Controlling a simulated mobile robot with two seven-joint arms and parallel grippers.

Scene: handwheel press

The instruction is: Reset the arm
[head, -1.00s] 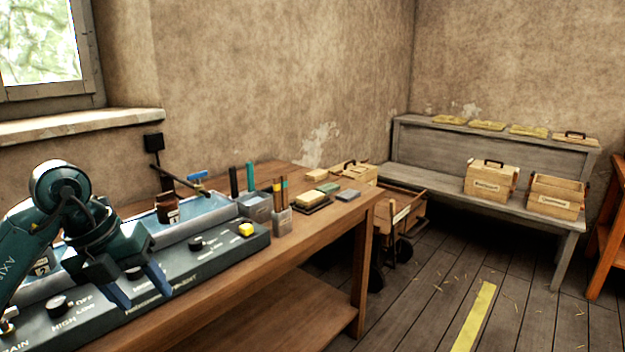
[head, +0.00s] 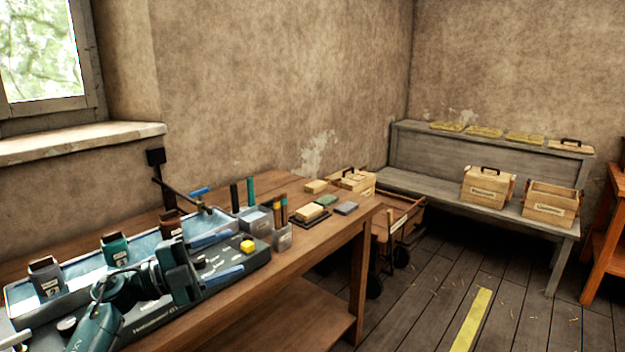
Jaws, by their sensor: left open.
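My left gripper (head: 220,258) is open and empty over the dark control panel (head: 150,322) on the bench. Its two blue fingers are spread apart and point right, toward a yellow button (head: 247,246) at the panel's right end. I cannot tell whether the fingers touch the panel. A thin dark bar (head: 180,196) with a blue handle (head: 199,191) slants over the tray behind the panel; I cannot tell whether it is the task's arm. My gripper and forearm hide part of the panel and its knobs. My right gripper is out of view.
The wooden bench (head: 325,232) holds a pale blue tray (head: 80,275) with several labelled bottles, cups of upright sticks (head: 282,237) and small blocks (head: 345,208). A grey seat (head: 425,190) with wooden boxes (head: 487,186) stands at the right.

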